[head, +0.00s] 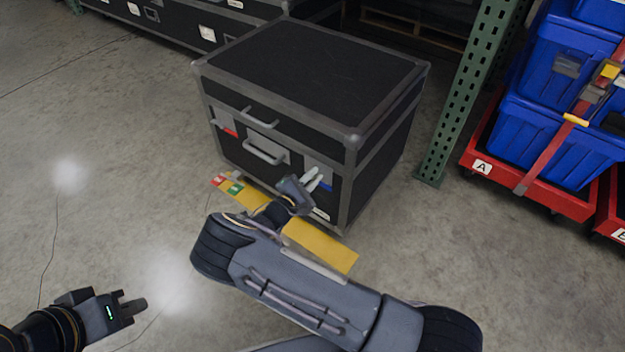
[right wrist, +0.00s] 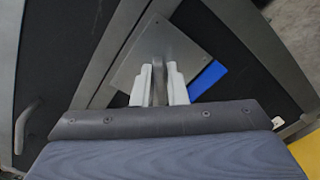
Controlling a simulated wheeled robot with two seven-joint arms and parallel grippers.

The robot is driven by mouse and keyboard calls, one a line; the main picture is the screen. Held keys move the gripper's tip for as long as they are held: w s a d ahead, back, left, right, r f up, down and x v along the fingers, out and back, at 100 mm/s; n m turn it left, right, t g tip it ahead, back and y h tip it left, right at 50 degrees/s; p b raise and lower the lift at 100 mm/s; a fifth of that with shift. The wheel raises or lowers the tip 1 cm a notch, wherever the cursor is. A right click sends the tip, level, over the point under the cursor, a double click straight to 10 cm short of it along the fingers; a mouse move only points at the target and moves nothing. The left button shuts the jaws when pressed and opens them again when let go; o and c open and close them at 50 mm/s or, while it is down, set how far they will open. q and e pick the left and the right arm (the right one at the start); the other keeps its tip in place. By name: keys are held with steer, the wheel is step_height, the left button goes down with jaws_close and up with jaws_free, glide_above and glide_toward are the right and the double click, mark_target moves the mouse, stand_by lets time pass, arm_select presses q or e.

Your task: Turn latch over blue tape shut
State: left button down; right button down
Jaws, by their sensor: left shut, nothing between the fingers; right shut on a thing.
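A black case (head: 300,75) with grey metal edges stands on the floor. Blue tape (head: 326,187) is on its front at the right; it also shows in the right wrist view (right wrist: 208,78), beside a grey latch plate (right wrist: 178,48). My right gripper (head: 313,178) is at this latch. In the right wrist view its pale fingers (right wrist: 158,84) are shut on the latch's grey turning piece (right wrist: 159,72), which stands between them. The fingers hide part of the latch. My left gripper (head: 132,306) is shut and empty, low at the left, away from the case.
Red tape (head: 230,132) marks the case front's left side; a handle (head: 265,153) sits between. A yellow strip (head: 320,244) lies before the case. A green rack post (head: 462,100) and blue totes (head: 545,130) on a red dolly (head: 545,193) stand right. The left floor is clear.

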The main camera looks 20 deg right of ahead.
steer(key=m, duration=0.1)
steer(key=m+b, duration=0.1)
steer(key=m, duration=0.1)
steer(key=m+b, duration=0.1)
steer(key=shift+s+f+m, duration=0.1)
steer(key=shift+f+m, duration=0.15)
steer(key=shift+m, duration=0.05)
steer(key=shift+m+b, duration=0.8)
steer(key=shift+m, duration=1.1)
steer(key=c, duration=1.6)
jaws_free()
steer(key=shift+o, duration=0.2)
steer(key=shift+a, duration=0.1)
steer(key=shift+s+a+r, duration=0.1)
steer(key=shift+s+a, duration=0.15)
steer(key=shift+a, duration=0.05)
steer(key=p+v, duration=0.2)
steer(key=v, duration=0.5)
